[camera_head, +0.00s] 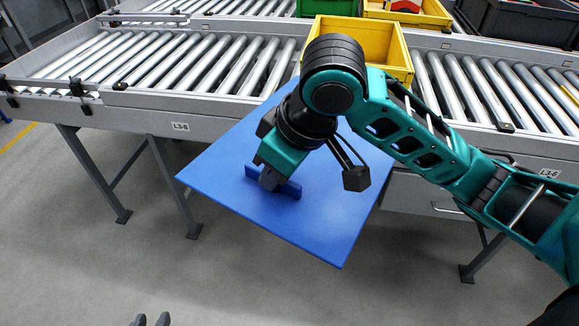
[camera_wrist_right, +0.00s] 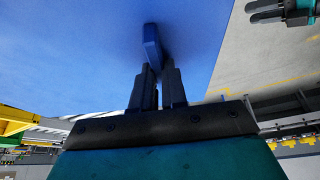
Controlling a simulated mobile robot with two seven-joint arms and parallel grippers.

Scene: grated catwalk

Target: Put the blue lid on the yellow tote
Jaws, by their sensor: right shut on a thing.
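The blue lid (camera_head: 330,215) is a large flat square panel with a raised bar handle (camera_head: 291,190) in its middle. My right gripper (camera_head: 268,180) is shut on that handle and holds the lid in the air in front of the conveyor. In the right wrist view the lid (camera_wrist_right: 90,50) fills the upper left, and the handle (camera_wrist_right: 151,40) is between the fingers (camera_wrist_right: 157,78). The yellow tote (camera_head: 393,55) stands open on the rollers behind the lid, partly hidden by my right arm. My left gripper (camera_head: 151,320) is open and empty at the bottom edge.
The roller conveyor (camera_head: 150,98) runs across the view, with clear rollers left and right of the tote. Behind it are a green and yellow bin (camera_head: 405,12) and a dark grey crate (camera_head: 515,20). The grey floor (camera_head: 90,240) at the front left is clear.

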